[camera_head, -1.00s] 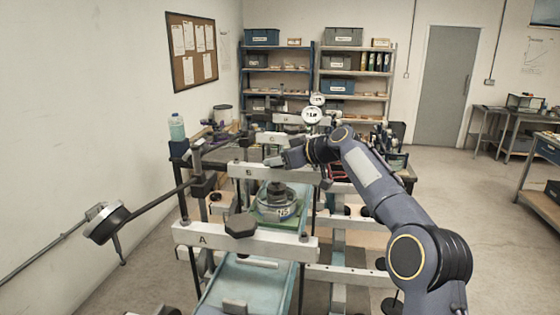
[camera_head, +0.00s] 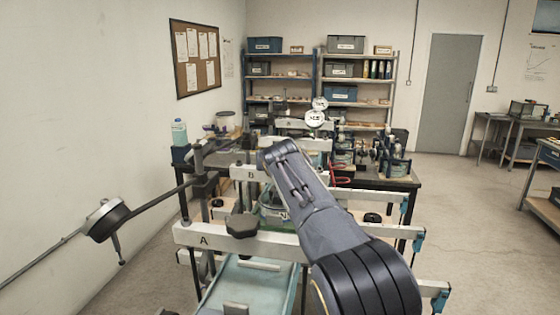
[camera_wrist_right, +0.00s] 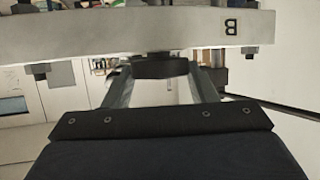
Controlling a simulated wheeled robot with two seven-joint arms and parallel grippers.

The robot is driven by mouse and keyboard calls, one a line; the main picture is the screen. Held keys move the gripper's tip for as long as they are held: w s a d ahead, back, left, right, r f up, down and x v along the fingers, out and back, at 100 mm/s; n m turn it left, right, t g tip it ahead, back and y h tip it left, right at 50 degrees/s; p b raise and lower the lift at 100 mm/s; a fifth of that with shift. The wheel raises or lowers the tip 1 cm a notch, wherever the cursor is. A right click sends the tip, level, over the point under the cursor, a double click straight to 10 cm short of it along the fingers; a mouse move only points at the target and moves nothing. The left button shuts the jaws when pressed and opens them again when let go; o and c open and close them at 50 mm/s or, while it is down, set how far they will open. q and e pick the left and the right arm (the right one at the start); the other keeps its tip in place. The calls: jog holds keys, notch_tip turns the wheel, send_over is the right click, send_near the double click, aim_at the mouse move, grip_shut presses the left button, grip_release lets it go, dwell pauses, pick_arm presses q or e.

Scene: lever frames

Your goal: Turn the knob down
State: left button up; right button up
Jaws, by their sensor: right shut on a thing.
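In the right wrist view, a dark knob (camera_wrist_right: 160,67) sits against the pale beam marked B (camera_wrist_right: 110,33), which appears upside down there. My right gripper (camera_wrist_right: 160,75) is shut on this knob, one finger on each side. In the head view, beam B (camera_head: 243,172) crosses the frame behind beam A (camera_head: 205,238). My right arm covers the middle of beam B, so the gripped knob and the fingers are hidden there. A similar dark knob (camera_head: 241,226) stands on beam A with nothing touching it. My left gripper is not in view.
Round dials (camera_head: 315,118) stand behind the beams. A green-blue tray (camera_head: 245,285) lies below beam A. Open floor (camera_head: 465,230) is on the right.

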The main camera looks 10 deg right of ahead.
jog(key=m+h, duration=0.1)
jog(key=m+h+p, duration=0.1)
jog(key=h, duration=0.1)
jog(key=shift+w+a+m+g, duration=0.1)
jog(key=shift+a+m+g, duration=0.2)
jog(key=shift+g, duration=0.1)
jog(key=shift+m+g+h+p, duration=0.6)
jog(key=shift+m+h+p, duration=0.1)
jog(key=shift+m+h, duration=0.45)
jog(key=shift+f, duration=0.1)
jog(key=o, duration=1)
jog(key=shift+c, duration=0.2)
jog(key=b+v, duration=0.3)
jog(key=v, duration=0.5)
